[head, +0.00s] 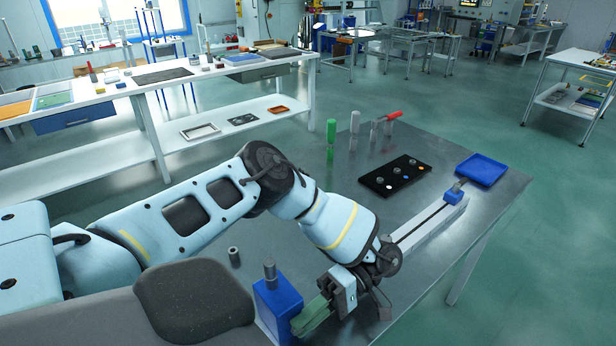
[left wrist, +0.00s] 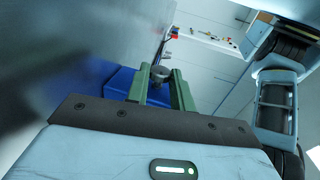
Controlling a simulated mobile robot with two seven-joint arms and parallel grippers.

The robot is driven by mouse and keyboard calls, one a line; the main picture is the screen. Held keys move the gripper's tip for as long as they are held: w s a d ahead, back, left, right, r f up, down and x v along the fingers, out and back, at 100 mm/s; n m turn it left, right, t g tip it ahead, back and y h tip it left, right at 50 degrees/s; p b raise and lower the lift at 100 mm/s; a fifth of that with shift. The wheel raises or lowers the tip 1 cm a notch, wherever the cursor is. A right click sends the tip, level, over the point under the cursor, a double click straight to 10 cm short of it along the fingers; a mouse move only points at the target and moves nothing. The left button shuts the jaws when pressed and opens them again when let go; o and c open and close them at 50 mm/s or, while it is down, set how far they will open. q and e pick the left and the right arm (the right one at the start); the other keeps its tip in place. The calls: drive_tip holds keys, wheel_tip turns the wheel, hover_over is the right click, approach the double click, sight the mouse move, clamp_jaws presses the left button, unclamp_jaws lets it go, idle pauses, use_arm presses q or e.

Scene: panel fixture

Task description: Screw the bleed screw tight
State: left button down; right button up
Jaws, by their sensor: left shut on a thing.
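A blue block (head: 275,312) stands at the near edge of the metal table, with an upright grey cylinder (head: 269,271) on top. My left gripper (head: 303,322) is at the block's right side, its green fingers pointing down-left. In the left wrist view, the fingers (left wrist: 160,88) stand on both sides of a grey round screw head (left wrist: 160,73), which I take to be the bleed screw. They are shut on it; the blue block (left wrist: 119,83) shows behind and left. In the head view the fingers hide the gripped part. My right gripper is not in view.
A small grey cylinder (head: 234,257) stands left of the block. A rail with a blue piece (head: 453,196), a black board (head: 377,184), a blue tray (head: 482,170) and green-, white- and red-handled tools are farther back.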

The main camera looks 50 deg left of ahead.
use_arm(q)
drive_tip(key=c, duration=1.2)
unclamp_jaws()
drive_tip(key=shift+r, duration=0.1)
drive_tip(key=shift+r, duration=0.25)
drive_tip(key=s+d+r, duration=0.4)
drive_tip(key=s+d, duration=0.6)
drive_tip(key=s, duration=0.2)
drive_tip(key=shift+s+r+p, duration=0.15)
drive_tip(key=shift+s+p, duration=0.15)
drive_tip(key=shift+p, duration=0.05)
